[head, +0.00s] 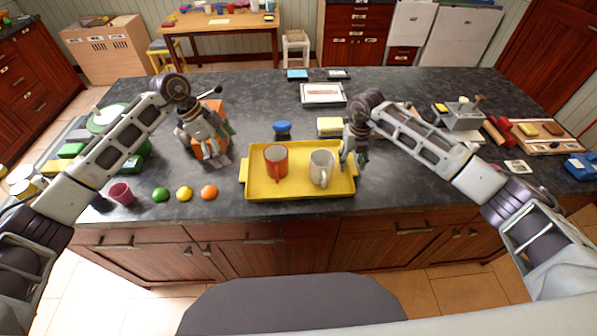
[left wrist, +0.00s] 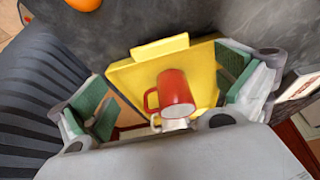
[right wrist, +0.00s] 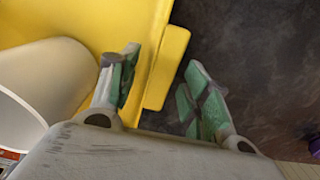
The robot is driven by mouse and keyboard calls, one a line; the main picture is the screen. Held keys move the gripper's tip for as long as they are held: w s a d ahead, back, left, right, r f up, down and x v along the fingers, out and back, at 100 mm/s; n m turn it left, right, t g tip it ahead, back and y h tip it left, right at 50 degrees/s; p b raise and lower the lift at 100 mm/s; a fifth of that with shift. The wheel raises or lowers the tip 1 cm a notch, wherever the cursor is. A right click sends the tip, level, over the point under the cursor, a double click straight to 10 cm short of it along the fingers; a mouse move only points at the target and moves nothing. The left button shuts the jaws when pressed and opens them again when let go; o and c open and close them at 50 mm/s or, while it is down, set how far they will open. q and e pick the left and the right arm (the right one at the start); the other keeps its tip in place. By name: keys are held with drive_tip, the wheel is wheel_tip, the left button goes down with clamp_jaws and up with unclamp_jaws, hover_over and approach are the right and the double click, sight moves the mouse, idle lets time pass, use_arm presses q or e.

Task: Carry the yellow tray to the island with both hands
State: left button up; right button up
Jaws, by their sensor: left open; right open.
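The yellow tray (head: 264,189) lies flat on the dark counter with a tab handle at each short end. A red-orange mug (head: 276,160) and a white mug (head: 321,168) stand on it. My left gripper (head: 216,158) is open and empty, left of the tray and apart from it; its wrist view shows the left handle (left wrist: 160,48) and the red mug (left wrist: 176,92) ahead. My right gripper (head: 357,158) is open at the tray's right end. In the right wrist view, the right handle (right wrist: 166,68) appears between its spread fingers (right wrist: 160,84); contact cannot be told.
A lime (head: 160,194), a lemon (head: 184,194), an orange (head: 209,192) and a dark pink cup (head: 121,193) stand left of the tray. Behind it are a blue-topped object (head: 282,128) and a pale yellow block (head: 330,126). An orange block (head: 209,110) is behind my left gripper.

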use_arm(q)
drive_tip(key=shift+v, duration=1.25)
use_arm(e)
drive_tip(key=shift+r, duration=0.15)
wheel_tip(320, 180, up, 12)
use_arm(q)
drive_tip(key=shift+f, duration=0.1)
use_arm(e)
drive_tip(key=shift+f, duration=0.25)
idle(0.4)
